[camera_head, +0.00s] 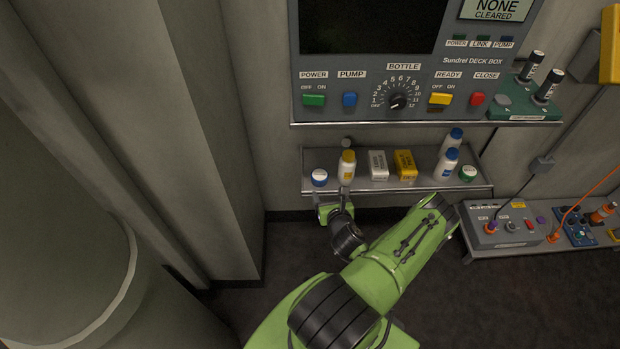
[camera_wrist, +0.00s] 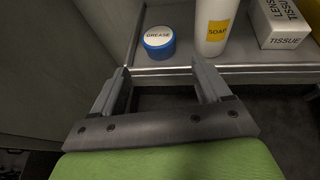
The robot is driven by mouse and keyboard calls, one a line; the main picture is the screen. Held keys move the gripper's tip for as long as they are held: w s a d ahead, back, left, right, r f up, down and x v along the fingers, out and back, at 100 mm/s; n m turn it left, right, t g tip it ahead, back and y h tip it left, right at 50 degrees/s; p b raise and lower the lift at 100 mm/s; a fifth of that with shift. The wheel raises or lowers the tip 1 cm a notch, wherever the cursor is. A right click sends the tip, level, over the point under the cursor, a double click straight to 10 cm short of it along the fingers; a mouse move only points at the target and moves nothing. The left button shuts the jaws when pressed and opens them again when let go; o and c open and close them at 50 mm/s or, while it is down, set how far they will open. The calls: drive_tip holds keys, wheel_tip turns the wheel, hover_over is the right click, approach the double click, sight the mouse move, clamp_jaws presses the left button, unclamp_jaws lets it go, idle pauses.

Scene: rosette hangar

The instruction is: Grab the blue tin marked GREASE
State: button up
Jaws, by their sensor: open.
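The blue tin marked GREASE (camera_wrist: 158,42) is a low round tin with a white lid. It stands upright at the front left of the grey shelf (camera_wrist: 185,71) in the wrist view. It also shows at the shelf's left end in the head view (camera_head: 319,178). My gripper (camera_wrist: 163,78) is open and empty, its two fingers pointing at the shelf's front edge. The tin lies ahead of the gap between the fingers, apart from them. In the head view my gripper (camera_head: 329,208) is just below the shelf's left front.
Right of the tin stand a white SOAP bottle (camera_wrist: 215,25) and a white TISSUE box (camera_wrist: 280,24). A control panel (camera_head: 410,70) overhangs the shelf.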

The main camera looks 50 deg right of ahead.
sight(321, 177)
drive_tip(key=b+x, duration=0.3)
drive_tip(key=x, duration=1.1)
drive_tip(key=shift+w+r+b, duration=0.1)
drive_tip(key=shift+r+b, duration=0.05)
drive_tip(key=shift+b, duration=0.15)
drive_tip(key=shift+a, duration=0.1)
drive_tip(key=shift+c, duration=0.3)
drive_tip(key=shift+r, duration=0.1)
drive_tip(key=c, duration=0.7)
